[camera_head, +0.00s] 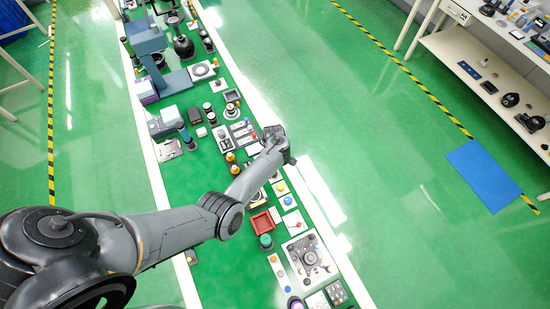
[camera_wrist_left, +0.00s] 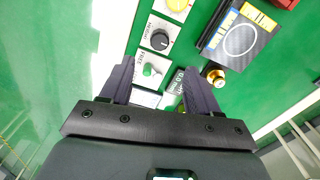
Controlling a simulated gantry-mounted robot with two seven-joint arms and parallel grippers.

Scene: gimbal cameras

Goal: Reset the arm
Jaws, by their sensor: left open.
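My left arm (camera_head: 170,230) reaches in from the lower left of the head view, over a long strip of devices. My left gripper (camera_head: 284,150) is at its end, over the middle of that strip. In the left wrist view the two dark fingers of this gripper (camera_wrist_left: 158,82) stand apart. Between and beyond them are a small panel with a green knob (camera_wrist_left: 150,70) and one with a black knob (camera_wrist_left: 160,40). Nothing is seen held between the fingers. My right arm and gripper are not in view.
A shelf (camera_head: 480,80) and blue mat (camera_head: 484,176) are at right. The green floor between is clear.

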